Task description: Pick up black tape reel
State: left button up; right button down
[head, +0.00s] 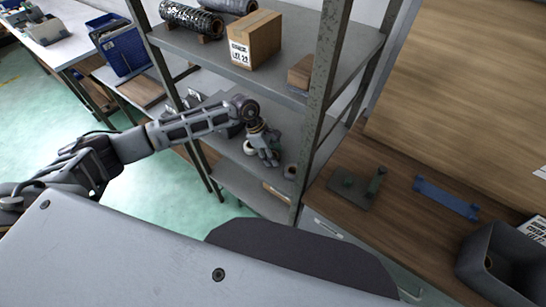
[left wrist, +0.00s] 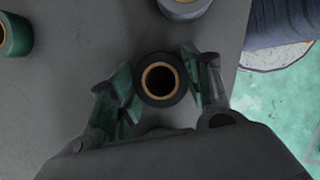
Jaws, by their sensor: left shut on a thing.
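A black tape reel (left wrist: 142,88) with a tan inner core sits between the two fingers of my left gripper (left wrist: 161,88) in the left wrist view. The gripper is shut on it, one finger on each side, and the reel is seen end-on over a grey shelf surface. In the head view my left arm reaches into the metal shelf unit, with the left gripper (head: 268,157) low over a middle shelf. The gripper mostly hides the held reel there. My right gripper is not in view.
A green reel (left wrist: 14,34) and a grey round thing (left wrist: 184,8) stand nearby on the shelf (left wrist: 60,105). A small reel (head: 290,171) is right of the gripper. A shelf post (head: 316,110) rises close to it; a cardboard box (head: 262,38) stands on the shelf above.

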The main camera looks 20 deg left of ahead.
pick_arm(q)
jog(key=shift+r, duration=0.1)
